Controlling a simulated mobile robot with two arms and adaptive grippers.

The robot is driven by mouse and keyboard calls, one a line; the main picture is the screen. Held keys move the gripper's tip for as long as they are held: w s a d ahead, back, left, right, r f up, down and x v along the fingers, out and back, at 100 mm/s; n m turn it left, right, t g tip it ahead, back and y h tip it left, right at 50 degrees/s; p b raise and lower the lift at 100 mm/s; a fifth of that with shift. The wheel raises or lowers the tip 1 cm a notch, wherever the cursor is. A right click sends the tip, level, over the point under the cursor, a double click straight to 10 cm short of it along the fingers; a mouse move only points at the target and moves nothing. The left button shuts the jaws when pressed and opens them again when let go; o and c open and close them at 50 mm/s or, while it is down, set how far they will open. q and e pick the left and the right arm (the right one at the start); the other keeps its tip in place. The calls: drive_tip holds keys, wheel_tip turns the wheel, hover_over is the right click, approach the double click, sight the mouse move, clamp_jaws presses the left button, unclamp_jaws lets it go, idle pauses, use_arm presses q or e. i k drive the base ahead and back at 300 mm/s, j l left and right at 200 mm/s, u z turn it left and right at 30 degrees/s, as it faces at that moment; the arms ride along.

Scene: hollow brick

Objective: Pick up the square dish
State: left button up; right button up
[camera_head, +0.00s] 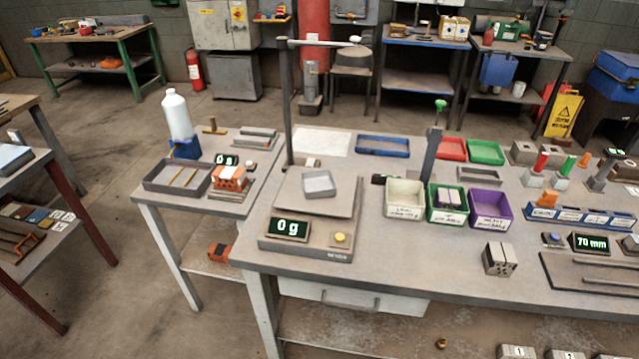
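A small grey square dish (319,184) with a shallow rim sits on the flat plate of a weighing scale (290,204), towards the left end of the main workbench. It looks empty. The scale's display (289,227) reads 0 g, and a yellow button (340,238) is at its front right. Neither of my grippers is in view.
A tall post (287,110) stands behind the scale. Beige (404,200), green (441,218) and purple (489,206) bins stand to its right. Bench front between bins and scale is clear.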

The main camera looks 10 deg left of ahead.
sight(320, 184)
drive_tip(key=i+l, duration=0.15)
drive_tip(key=l, duration=0.2)
drive_tip(key=i+l+u, duration=0.1)
drive_tip(key=i+l, duration=0.25)
drive_tip(key=l, duration=0.35)
drive_tip(key=i+l+u, duration=0.1)
drive_tip(key=l, duration=0.2)
drive_tip(key=i, duration=0.05)
